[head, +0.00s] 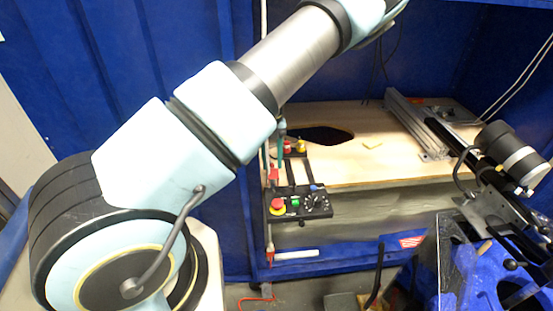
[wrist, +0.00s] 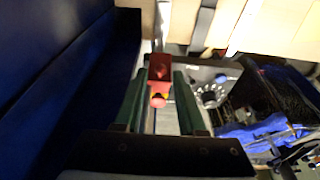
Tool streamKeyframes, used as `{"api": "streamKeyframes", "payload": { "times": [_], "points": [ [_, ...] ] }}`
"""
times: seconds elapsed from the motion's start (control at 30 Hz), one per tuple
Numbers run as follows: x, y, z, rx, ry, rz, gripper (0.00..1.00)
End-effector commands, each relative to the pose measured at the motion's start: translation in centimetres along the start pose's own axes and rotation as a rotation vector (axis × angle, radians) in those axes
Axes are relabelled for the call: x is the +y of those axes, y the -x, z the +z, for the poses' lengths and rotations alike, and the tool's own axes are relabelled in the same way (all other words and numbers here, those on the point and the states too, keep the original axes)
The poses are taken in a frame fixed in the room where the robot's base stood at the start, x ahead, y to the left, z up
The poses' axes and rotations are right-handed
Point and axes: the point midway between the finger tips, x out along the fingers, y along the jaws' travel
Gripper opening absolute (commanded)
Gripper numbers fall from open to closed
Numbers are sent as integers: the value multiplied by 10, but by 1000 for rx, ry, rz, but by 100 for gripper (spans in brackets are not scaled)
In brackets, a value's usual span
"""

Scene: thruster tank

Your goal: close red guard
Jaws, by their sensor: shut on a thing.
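The red guard (wrist: 160,68) shows in the wrist view between the tips of my two green fingers. My gripper (wrist: 160,76) is shut on it, though the exact contact is hard to see. In the head view the guard is a small red upright piece (head: 273,175) above the left end of the black control panel (head: 300,214). My gripper is mostly hidden behind my arm there. The guard's hinge and exact angle are too small to tell.
The panel carries a red stop button (head: 277,206), a green button (head: 296,202) and a dial (head: 318,203). A wooden bench top (head: 360,165) with a dark opening lies behind. Blue walls (head: 150,50) stand close on the left. A black motor (head: 512,158) is at the right.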

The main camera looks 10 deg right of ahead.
Motion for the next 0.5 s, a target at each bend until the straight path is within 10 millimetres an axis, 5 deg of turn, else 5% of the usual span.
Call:
{"api": "streamKeyframes", "payload": {
  "times": [0.07,0.1,0.13,0.5],
  "points": [
    [0,-4,-5,17,-1,2,0],
    [0,-4,-5,17,-1,1,44],
    [0,-4,-5,16,-1,1,48],
    [-1,5,-1,6,-1,-1,49]
  ]
}}
